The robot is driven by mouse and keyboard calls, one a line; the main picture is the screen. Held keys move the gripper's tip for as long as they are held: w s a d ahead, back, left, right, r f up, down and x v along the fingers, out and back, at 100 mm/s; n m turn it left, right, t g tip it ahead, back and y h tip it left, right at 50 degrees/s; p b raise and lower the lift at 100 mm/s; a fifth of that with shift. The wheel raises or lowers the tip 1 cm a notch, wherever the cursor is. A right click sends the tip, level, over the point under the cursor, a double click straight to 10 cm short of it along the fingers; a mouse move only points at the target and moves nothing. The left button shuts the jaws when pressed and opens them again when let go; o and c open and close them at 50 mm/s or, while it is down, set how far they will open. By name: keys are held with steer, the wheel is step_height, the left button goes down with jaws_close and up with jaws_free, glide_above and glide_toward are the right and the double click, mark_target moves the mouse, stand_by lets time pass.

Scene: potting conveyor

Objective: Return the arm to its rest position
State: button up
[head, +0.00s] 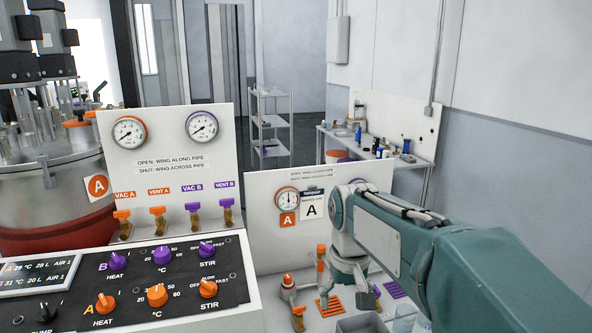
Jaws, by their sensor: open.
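My teal and white arm (395,235) reaches in from the lower right, and its wrist (348,245) bends down in front of the low white panel (262,195). My gripper (361,292) points down below the wrist, above the work surface. It is open, small and partly hidden, and I see nothing held in it.
A control console (165,290) with orange and purple knobs stands at the lower left. Behind it a gauge panel (170,140) carries valves. A steel vessel (50,200) is at far left. A grey bin (362,324) sits below my gripper. A side bench (400,160) stands behind.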

steer(key=s+d+f+t, duration=0.1)
steer(key=s+d+t, duration=0.1)
steer(key=s, duration=0.7)
steer(key=s+d+m+t, duration=0.1)
steer(key=s+d+t, duration=0.2)
steer(key=s, duration=0.6)
steer(key=shift+s+d+f+m, duration=0.2)
steer(key=shift+d+f+m, duration=0.15)
steer(key=shift+d, duration=0.4)
stand_by(1.5)
